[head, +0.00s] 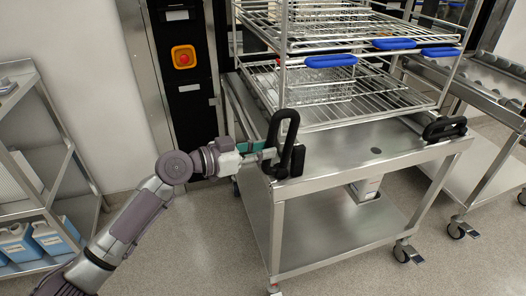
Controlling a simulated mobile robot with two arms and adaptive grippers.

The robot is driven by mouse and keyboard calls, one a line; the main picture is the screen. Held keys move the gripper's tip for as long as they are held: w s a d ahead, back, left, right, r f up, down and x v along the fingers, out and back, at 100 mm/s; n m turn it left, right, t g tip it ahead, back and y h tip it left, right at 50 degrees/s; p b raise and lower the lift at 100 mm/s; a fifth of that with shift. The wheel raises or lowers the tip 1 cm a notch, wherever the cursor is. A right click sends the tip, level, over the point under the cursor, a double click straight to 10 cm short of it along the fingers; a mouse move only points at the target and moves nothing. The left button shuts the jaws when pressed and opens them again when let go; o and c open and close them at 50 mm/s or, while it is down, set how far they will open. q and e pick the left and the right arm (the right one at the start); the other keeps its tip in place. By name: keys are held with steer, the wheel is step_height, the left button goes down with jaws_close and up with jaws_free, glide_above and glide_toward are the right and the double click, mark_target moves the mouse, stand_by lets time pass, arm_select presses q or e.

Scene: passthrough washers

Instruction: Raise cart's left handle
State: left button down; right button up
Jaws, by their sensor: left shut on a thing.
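The steel cart (348,164) stands in the middle of the head view. Its black left handle (287,135) stands upright at the cart's near left corner. Its black right handle (444,128) lies low at the right corner. My left gripper (268,155) reaches in from the left and is shut on the left handle, at its lower left side. The fingertips are partly hidden by the handle. My right gripper is not in view.
A wire rack with blue handles (331,61) stands on the cart. A washer panel with a red button (183,57) is behind. A shelf with blue jugs (54,235) is at left. Another cart (487,86) stands at right. Open floor lies in front.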

arm_select(q)
steer(key=shift+a+f, duration=0.1)
steer(key=shift+f, duration=0.2)
steer(key=c, duration=1.1)
jaws_free()
steer(key=shift+c, duration=0.2)
steer(key=shift+o, duration=0.8)
steer(key=shift+a+r, duration=0.1)
steer(key=shift+r, duration=0.1)
steer(key=v, duration=1.2)
steer(key=shift+s, duration=0.1)
